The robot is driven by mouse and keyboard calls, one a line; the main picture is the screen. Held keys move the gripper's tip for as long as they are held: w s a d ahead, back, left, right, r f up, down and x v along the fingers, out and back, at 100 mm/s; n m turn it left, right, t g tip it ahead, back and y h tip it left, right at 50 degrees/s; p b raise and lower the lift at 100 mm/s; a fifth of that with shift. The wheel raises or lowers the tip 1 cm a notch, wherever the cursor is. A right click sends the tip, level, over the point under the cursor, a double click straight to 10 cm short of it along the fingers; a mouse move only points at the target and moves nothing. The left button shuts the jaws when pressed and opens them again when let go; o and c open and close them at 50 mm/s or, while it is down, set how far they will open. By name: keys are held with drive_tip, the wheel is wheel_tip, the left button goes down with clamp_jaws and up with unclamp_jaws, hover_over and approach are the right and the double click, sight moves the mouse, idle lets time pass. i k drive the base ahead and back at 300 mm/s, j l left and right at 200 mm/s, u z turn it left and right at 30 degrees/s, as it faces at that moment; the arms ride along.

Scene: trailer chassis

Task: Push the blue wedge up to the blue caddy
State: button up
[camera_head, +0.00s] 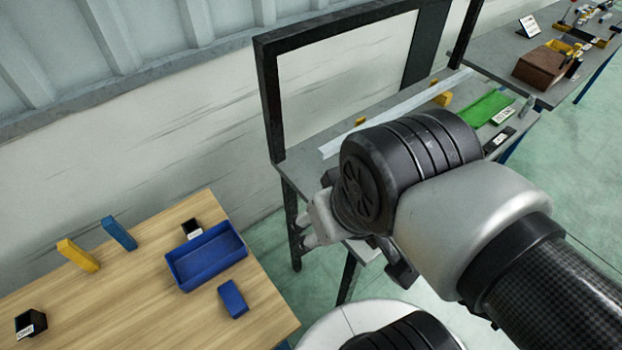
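The blue caddy (207,258) is an open rectangular box on the wooden table at lower left. Two blue pieces lie near it, and I cannot tell for sure which is the wedge. One small blue block (233,299) lies just in front of the caddy, with a narrow gap. A longer blue bar-shaped piece (119,233) sits farther left, clearly apart from the caddy. My gripper (306,233) is mostly hidden by my wrist, to the right of the wooden table and apart from the caddy and both blue pieces. Its opening cannot be made out.
A yellow block (78,254) stands beside the longer blue piece. A small black labelled holder (191,229) sits behind the caddy, another (31,323) at lower left. The wooden table (150,300) has bare room in its middle. A grey bench (350,133) with a dark frame stands behind my arm.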

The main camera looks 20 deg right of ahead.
sight(236, 305)
drive_tip(key=u, duration=0.95)
drive_tip(key=k+j+u, duration=0.1)
drive_tip(key=k, duration=0.1)
